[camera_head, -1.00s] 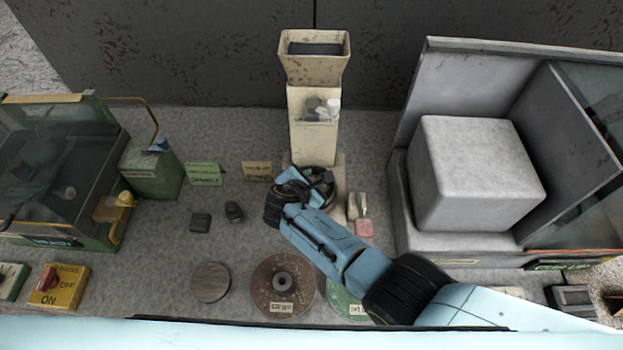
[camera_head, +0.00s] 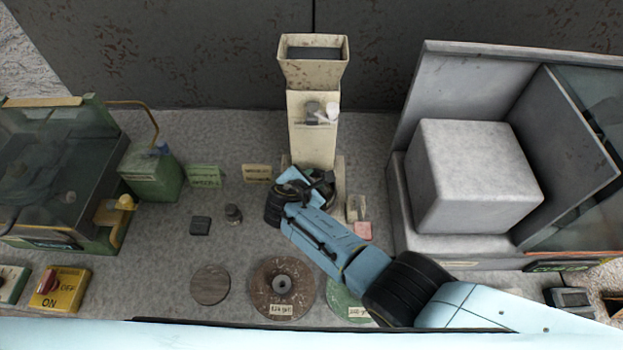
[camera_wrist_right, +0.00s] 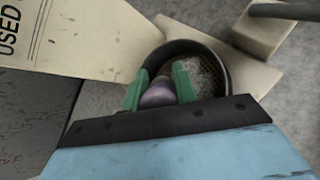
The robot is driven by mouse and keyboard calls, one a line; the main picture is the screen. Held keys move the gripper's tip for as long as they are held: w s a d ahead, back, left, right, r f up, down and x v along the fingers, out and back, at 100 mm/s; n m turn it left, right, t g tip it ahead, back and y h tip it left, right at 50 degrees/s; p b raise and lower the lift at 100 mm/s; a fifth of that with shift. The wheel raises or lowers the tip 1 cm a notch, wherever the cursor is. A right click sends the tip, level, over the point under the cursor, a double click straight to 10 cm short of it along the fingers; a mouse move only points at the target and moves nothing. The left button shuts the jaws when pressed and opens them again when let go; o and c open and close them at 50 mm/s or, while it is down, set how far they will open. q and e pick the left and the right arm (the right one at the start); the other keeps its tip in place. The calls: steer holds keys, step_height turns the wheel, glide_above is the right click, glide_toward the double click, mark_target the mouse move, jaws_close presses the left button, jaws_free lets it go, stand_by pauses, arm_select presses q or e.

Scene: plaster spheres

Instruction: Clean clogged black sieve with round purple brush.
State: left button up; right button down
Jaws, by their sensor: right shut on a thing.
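The black sieve (camera_wrist_right: 222,62) is a round black rim with a speckled mesh inside, at the foot of the cream tower in the right wrist view. In the head view part of its dark rim (camera_head: 328,190) shows beside my gripper. My right gripper (camera_wrist_right: 158,82) has green fingers shut on the round purple brush (camera_wrist_right: 157,95), over the near side of the sieve. I cannot tell whether the brush touches the mesh. In the head view my right gripper (camera_head: 310,188) is largely hidden by its own wrist. My left gripper is out of view.
The cream tower (camera_head: 312,140) stands directly behind the sieve. A pink block (camera_head: 362,231) and a small beige piece lie to the right, before a large grey box (camera_head: 470,175). Round discs (camera_head: 210,285) lie in front.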

steer(key=shift+s+d+p, duration=0.3)
steer(key=shift+s+p, duration=0.2)
steer(key=shift+p, duration=0.1)
steer(key=shift+d+f, duration=0.1)
steer(key=shift+d, duration=0.25)
steer(key=shift+f, duration=0.15)
steer(key=shift+f, duration=0.15)
steer(key=shift+a, duration=0.15)
